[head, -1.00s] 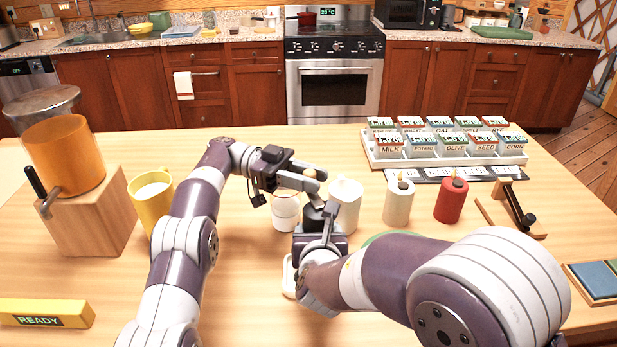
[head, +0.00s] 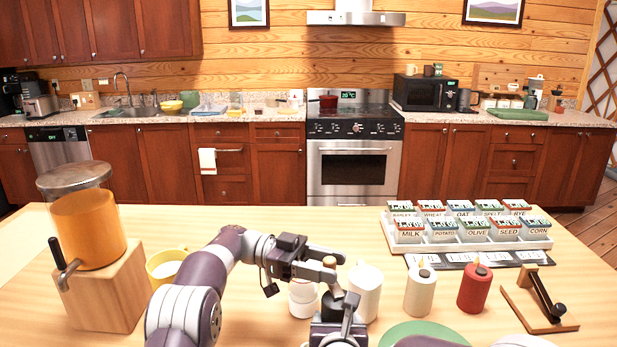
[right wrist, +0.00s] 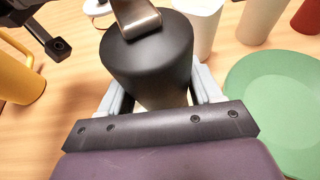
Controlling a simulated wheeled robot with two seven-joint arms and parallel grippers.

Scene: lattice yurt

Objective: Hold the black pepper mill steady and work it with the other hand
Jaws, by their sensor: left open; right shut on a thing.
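The black pepper mill (head: 328,303) stands upright at the middle of the table, partly hidden by my arms. My right gripper (head: 338,318) is shut on its body; the right wrist view shows the dark mill (right wrist: 150,70) between both fingers (right wrist: 158,95). A metal bar (right wrist: 137,20) crosses the mill's top there. A wooden knob (head: 329,261) shows above the mill in the head view. My left gripper (head: 336,269) is open, with its fingers around or beside the knob; I cannot tell whether they touch it.
A white lidded container (head: 366,293), a white candle (head: 420,292) and a red candle (head: 474,289) stand right of the mill. A white cup (head: 303,299) and a yellow mug (head: 165,266) are left. A green plate (right wrist: 275,110) lies close by on the right.

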